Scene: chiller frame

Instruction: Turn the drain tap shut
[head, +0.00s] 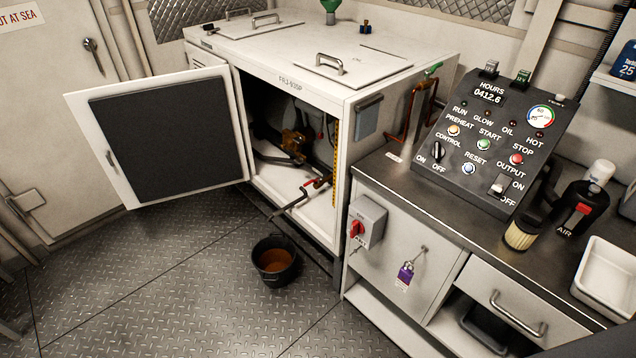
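A small tap with a red handle (318,183) sits low at the front right of the open white cabinet, which I take to be the drain tap. A grey spout or hose (288,204) runs from it down and left, out over the cabinet's lower edge. Whether the tap is open or shut is too small to tell. A black bucket (259,277) with brownish liquid in it stands on the floor below the spout. Neither of my grippers is in view.
The cabinet door (73,101) is swung wide open to the left. A grey box with a red rotary switch (374,214) juts from the counter front at right. A control panel (483,145) stands on the counter. The floor plate (150,270) at left is clear.

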